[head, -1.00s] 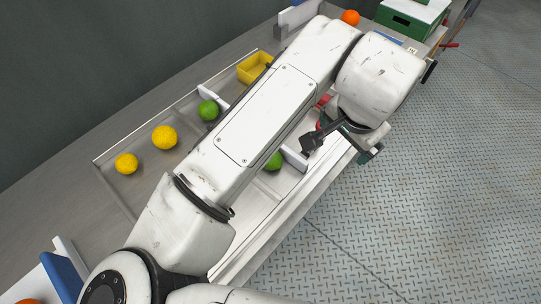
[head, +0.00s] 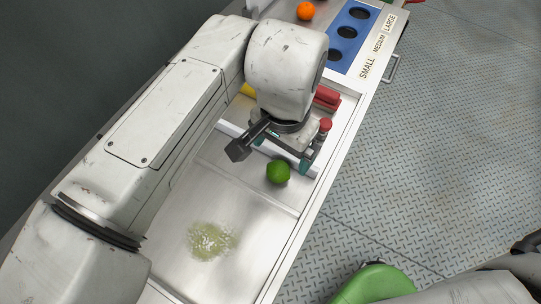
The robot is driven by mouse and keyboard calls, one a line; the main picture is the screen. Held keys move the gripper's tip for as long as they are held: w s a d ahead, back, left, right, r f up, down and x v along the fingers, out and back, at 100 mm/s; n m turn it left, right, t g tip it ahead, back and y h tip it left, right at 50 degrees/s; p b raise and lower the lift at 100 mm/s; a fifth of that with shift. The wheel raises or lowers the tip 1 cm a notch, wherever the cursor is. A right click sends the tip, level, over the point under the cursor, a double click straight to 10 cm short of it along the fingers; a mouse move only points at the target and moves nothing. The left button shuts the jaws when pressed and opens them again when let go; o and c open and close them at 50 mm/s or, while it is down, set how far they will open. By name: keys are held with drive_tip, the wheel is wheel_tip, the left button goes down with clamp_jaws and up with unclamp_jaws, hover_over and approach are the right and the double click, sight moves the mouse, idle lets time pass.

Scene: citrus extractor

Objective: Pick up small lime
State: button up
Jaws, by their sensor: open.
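One green lime (head: 278,171) lies on the metal worktop just in front of a low white divider strip. My gripper (head: 282,153) hangs close above the strip, with its teal-tipped fingers spread apart and nothing seen between them. The lime shows just below the gripper in the picture, apart from the fingers as far as I can tell. No second lime is visible for a size comparison; my arm covers much of the left side of the worktop.
A low white divider (head: 232,130) runs beside the lime. Red objects (head: 326,97) sit behind the gripper. A blue panel with dark holes (head: 347,33) is near SMALL, MEDIUM, LARGE labels. An orange (head: 306,10) lies at the back. A wet greenish patch (head: 211,241) marks the worktop.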

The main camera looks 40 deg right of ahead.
sight(279, 167)
drive_tip(key=shift+w+f+b, duration=0.15)
drive_tip(key=shift+f+b, duration=2.35)
drive_tip(key=shift+f, duration=0.15)
drive_tip(key=shift+w+f+b, duration=0.15)
drive_tip(key=shift+f+b, duration=2.35)
drive_tip(key=shift+f, duration=0.15)
drive_tip(key=shift+c, duration=0.4)
drive_tip(key=c, duration=1.1)
drive_tip(key=shift+r, duration=0.15)
